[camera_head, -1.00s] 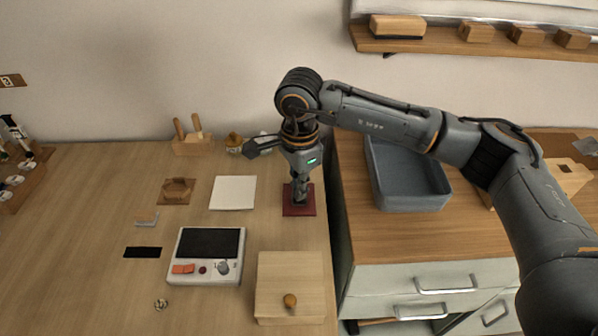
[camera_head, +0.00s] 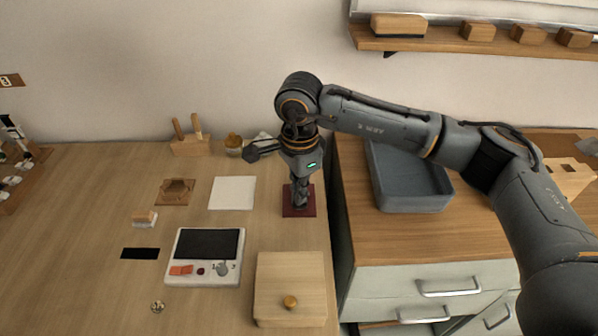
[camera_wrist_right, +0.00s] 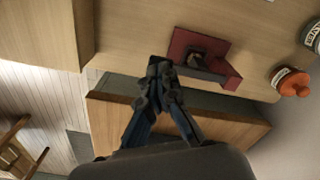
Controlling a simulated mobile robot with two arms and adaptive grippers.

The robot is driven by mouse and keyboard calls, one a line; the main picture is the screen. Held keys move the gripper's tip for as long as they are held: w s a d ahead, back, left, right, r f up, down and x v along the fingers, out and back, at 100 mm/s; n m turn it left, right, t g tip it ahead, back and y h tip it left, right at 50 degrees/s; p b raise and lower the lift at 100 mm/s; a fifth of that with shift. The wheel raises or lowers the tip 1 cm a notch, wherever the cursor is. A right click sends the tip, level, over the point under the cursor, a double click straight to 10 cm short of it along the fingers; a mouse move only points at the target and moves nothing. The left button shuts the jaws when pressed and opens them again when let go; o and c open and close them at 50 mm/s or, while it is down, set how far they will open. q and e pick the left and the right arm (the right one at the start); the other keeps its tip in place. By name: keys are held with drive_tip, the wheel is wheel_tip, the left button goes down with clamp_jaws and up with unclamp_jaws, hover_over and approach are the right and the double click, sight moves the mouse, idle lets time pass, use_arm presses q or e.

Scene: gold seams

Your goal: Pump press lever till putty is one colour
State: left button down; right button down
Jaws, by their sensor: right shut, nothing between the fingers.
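The press has a dark red base (camera_head: 290,208) near the table's right edge in the head view. It also shows in the right wrist view as a red plate (camera_wrist_right: 190,45) with a dark part on it. My right gripper (camera_head: 301,203) points down over the press and hides most of it. In the right wrist view my right gripper (camera_wrist_right: 158,68) has its fingertips together with nothing visible between them, beside the red base. Whether it touches the lever I cannot tell. The putty cannot be made out. My left gripper is not in view.
A white pad (camera_head: 232,192) lies left of the press. A device with a dark screen (camera_head: 209,243) and a wooden box with a knob (camera_head: 290,275) are nearer the front. A blue-grey tray (camera_head: 412,200) stands on the cabinet right of the gap.

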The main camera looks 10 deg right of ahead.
drive_tip(key=shift+f+b, duration=0.1)
drive_tip(key=shift+b, duration=0.25)
idle(0.4)
idle(0.4)
drive_tip(key=shift+r+p, duration=0.3)
drive_tip(key=shift+r, duration=0.5)
drive_tip(key=shift+f+b, duration=0.75)
drive_tip(key=shift+b, duration=0.05)
drive_tip(key=shift+f+b, duration=0.1)
drive_tip(key=shift+b, duration=0.2)
idle(0.8)
